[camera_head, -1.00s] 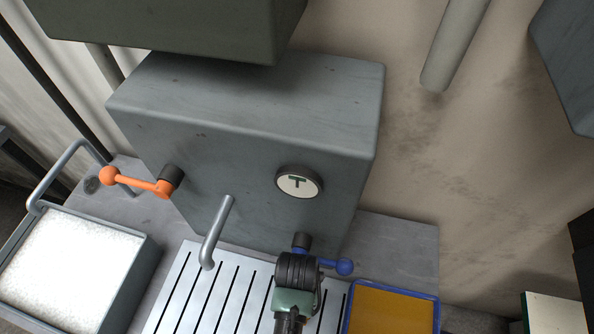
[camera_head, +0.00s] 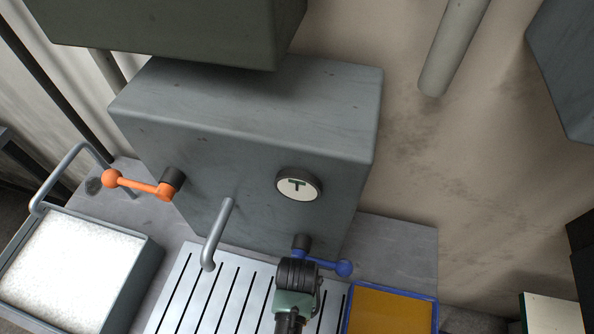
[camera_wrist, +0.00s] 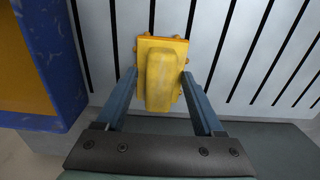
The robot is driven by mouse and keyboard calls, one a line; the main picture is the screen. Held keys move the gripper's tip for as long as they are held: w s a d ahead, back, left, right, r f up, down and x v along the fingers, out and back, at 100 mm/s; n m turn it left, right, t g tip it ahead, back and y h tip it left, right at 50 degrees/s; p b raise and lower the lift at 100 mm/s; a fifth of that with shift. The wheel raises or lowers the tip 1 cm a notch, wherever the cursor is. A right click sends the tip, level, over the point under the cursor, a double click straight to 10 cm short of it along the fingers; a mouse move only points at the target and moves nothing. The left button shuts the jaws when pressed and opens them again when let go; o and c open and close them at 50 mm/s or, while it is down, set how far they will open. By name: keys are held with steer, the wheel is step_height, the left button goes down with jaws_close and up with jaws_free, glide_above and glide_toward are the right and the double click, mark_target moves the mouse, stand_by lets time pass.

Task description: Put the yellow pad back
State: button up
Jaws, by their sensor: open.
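The yellow pad (camera_wrist: 166,75), a block with a raised grip and small knobs along its edges, shows in the wrist view over the white slatted rack. My gripper (camera_wrist: 160,82) is open, with one blue-grey finger on each side of the pad. Whether either finger touches it is unclear. In the head view my wrist (camera_head: 296,285) covers the pad. A blue-rimmed tray with a yellow-orange inside (camera_head: 388,312) lies just right of my wrist; its blue rim also shows at the left of the wrist view (camera_wrist: 62,60).
The slatted rack (camera_head: 190,300) has a bent grey spout (camera_head: 217,235) above it. A grey cabinet (camera_head: 250,140) behind carries an orange lever (camera_head: 140,185), a blue lever (camera_head: 335,267) and a round dial (camera_head: 298,186). A bin of white grains (camera_head: 70,270) stands left.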

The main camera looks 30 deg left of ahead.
steer(key=shift+f, duration=0.1)
steer(key=shift+b, duration=0.55)
step_height(320, 180, up, 13)
steer(key=shift+s+a, duration=0.2)
steer(key=shift+a, duration=0.1)
